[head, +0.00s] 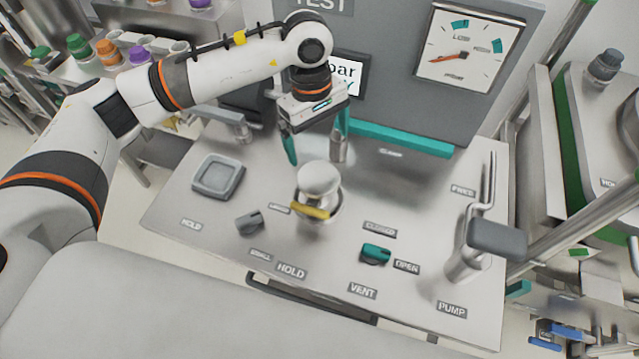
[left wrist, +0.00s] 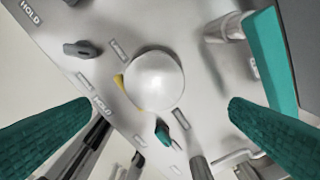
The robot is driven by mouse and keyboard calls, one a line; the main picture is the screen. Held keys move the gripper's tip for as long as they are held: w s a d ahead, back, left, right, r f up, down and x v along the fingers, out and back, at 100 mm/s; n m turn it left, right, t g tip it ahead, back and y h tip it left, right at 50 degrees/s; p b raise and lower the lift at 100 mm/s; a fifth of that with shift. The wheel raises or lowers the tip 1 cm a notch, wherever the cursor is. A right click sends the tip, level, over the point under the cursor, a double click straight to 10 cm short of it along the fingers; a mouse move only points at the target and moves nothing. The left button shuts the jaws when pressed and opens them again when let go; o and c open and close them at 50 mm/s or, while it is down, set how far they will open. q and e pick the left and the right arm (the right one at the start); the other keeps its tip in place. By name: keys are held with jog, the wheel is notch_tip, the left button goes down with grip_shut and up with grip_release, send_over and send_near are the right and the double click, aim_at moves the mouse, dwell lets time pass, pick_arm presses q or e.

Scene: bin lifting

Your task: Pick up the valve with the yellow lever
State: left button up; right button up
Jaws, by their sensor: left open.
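The valve is a pale, round-topped metal body (head: 318,179) with a yellow lever (head: 316,212) at its front, standing upright on the steel bench. In the left wrist view the valve's white dome (left wrist: 154,80) lies between the fingers, farther away, and a bit of the yellow lever (left wrist: 119,82) shows at its left edge. My left gripper (head: 317,148) is open and empty, pointing down just above and behind the valve. Its two teal fingers are wide apart, and I see no contact with the valve. My right gripper is not in view.
The bench (head: 200,215) also bears a grey square pad (head: 218,176), a grey knob (head: 249,222), a teal knob (head: 375,253) and a pump handle (head: 497,238). A teal bar (head: 400,138) runs along the back, below the gauge (head: 468,48). A metal post stands behind the valve.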

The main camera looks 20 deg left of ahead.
pick_arm(q)
jog(key=p, duration=0.3)
send_over(320, 178)
jog(key=f, duration=0.5)
jog(key=shift+w+a, duration=0.25)
jog(key=shift+w, duration=0.1)
jog(key=shift+f, duration=0.4)
jog(key=shift+s+d+f+p, duration=0.15)
jog(key=shift+f+p, duration=0.2)
jog(key=shift+f, duration=0.2)
jog(key=f+p, duration=0.2)
jog(key=f, duration=0.1)
jog(key=shift+s+d+f, duration=0.1)
jog(key=shift+s+f, duration=0.1)
jog(key=shift+s, duration=0.15)
jog(key=shift+f, duration=0.5)
jog(key=c, duration=1.5)
jog(key=shift+w+r, duration=0.1)
jog(key=shift+w, duration=0.05)
jog(key=shift+c, duration=0.3)
